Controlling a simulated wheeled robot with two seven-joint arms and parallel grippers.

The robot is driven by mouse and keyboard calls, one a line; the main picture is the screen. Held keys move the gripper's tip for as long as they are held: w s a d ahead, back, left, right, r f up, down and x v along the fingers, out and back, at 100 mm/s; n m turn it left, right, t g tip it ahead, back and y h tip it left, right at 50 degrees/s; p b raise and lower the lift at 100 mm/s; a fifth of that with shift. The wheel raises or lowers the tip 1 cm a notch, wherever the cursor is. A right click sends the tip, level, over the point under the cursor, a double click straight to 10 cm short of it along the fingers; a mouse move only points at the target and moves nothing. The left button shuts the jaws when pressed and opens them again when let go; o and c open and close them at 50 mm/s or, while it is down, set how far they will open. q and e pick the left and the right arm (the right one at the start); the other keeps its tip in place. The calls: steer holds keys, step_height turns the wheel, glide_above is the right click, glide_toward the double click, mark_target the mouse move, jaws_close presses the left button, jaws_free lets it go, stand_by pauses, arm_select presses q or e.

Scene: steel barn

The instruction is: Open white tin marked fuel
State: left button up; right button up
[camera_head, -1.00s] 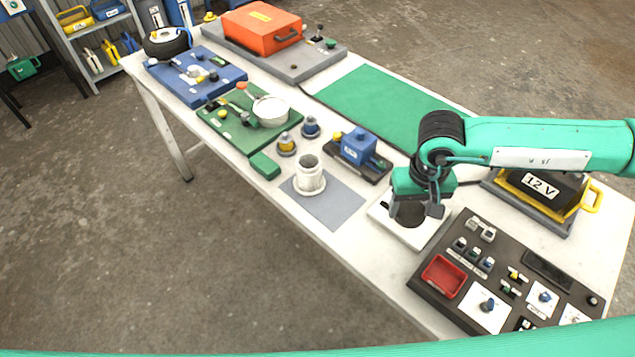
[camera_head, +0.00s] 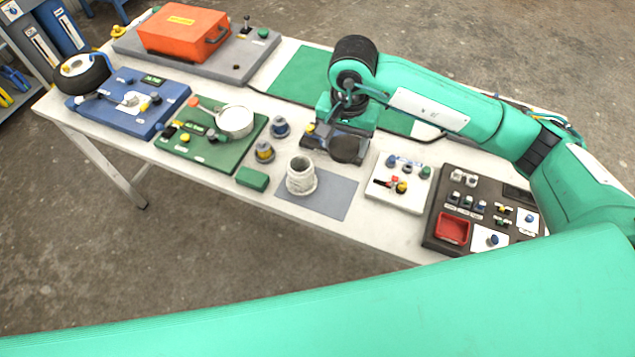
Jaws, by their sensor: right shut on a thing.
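A white ribbed cylinder (camera_head: 300,177) stands upright on a grey mat near the table's front edge; its top looks open and grey inside. A wider white round tin (camera_head: 235,121) sits on the green board. I cannot read a fuel marking on either. My right gripper (camera_head: 347,140) points down behind and to the right of the cylinder, apart from it, over the spot of the blue box, which it largely hides. It is shut on a dark round thing (camera_head: 346,150) that I cannot identify clearly. My left gripper is not in view.
The grey mat (camera_head: 335,194) has bare room beside the cylinder. A small green block (camera_head: 252,178) and two knobbed pieces stand left of it. A white switch panel (camera_head: 385,198) and dark control panel (camera_head: 437,233) lie to the right. A green mat (camera_head: 290,88) is behind.

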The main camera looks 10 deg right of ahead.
steer(key=p, duration=0.5)
glide_above(337, 197)
step_height(337, 197, down, 16)
steer(key=shift+r, duration=0.2)
step_height(337, 197, down, 4)
steer(key=shift+f+p, duration=0.1)
steer(key=shift+p, duration=0.55)
steer(key=shift+d+f, duration=0.1)
steer(key=shift+f, duration=0.1)
steer(key=o, duration=1.1)
steer(key=shift+r, duration=0.1)
